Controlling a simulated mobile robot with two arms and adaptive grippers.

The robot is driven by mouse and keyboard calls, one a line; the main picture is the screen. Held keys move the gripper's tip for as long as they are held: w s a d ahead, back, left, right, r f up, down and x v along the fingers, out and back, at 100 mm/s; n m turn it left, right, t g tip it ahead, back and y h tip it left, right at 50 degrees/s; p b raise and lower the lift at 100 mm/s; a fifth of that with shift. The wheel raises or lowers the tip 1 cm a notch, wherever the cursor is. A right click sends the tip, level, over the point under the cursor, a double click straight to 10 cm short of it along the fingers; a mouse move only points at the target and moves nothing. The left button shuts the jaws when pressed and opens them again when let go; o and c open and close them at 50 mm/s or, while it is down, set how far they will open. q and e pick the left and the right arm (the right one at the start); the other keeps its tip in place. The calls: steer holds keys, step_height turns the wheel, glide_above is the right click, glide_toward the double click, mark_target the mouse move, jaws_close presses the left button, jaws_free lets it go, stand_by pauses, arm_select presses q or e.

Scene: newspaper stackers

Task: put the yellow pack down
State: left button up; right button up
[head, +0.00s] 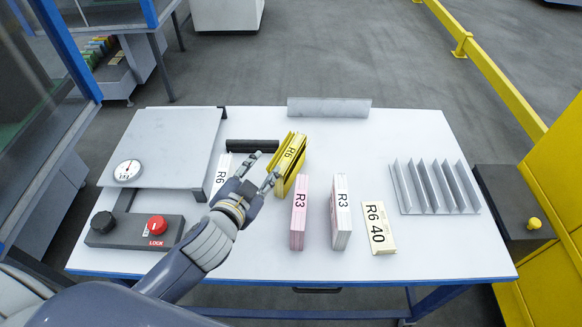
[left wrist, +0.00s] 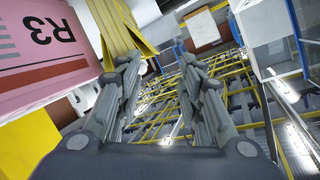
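The yellow pack (head: 293,152), marked R6, stands on edge on the white table, left of centre. My left gripper (head: 262,168) is just left of it, with its fingers spread and nothing between them. In the left wrist view the fingers (left wrist: 162,85) are apart, with open space between them. The yellow pack (left wrist: 106,28) shows beyond and beside the left finger there; whether they touch is unclear. The pack's lower part is partly hidden in that view. My right gripper is not in view.
Pink R3 pack (head: 298,213), white R3 pack (head: 340,212) and cream R6 40 pack (head: 379,228) are to the right. A white R6 pack (head: 221,172) is left. A finned rack (head: 403,187) stands right.

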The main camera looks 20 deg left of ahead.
mark_target(288, 156)
arm_select(q)
steer(key=w+d+n, duration=0.1)
steer(key=w+d+f+n+h, duration=0.1)
steer(key=w+n, duration=0.1)
steer(key=w+d+n+g+p, duration=0.1)
steer(key=w, duration=0.1)
steer(key=shift+w+f+n, duration=0.25)
steer(key=shift+f+n, duration=0.05)
steer(key=shift+n, duration=0.1)
steer(key=shift+d+f+p+x, duration=0.1)
steer(key=shift+d+p+x, duration=0.1)
steer(key=shift+x, duration=1.2)
steer(key=shift+d+f+p+x, duration=0.1)
steer(key=shift+p+x, duration=0.05)
steer(key=shift+x, duration=1.25)
steer(key=shift+s, duration=0.1)
steer(key=shift+r, duration=0.1)
jaws_close()
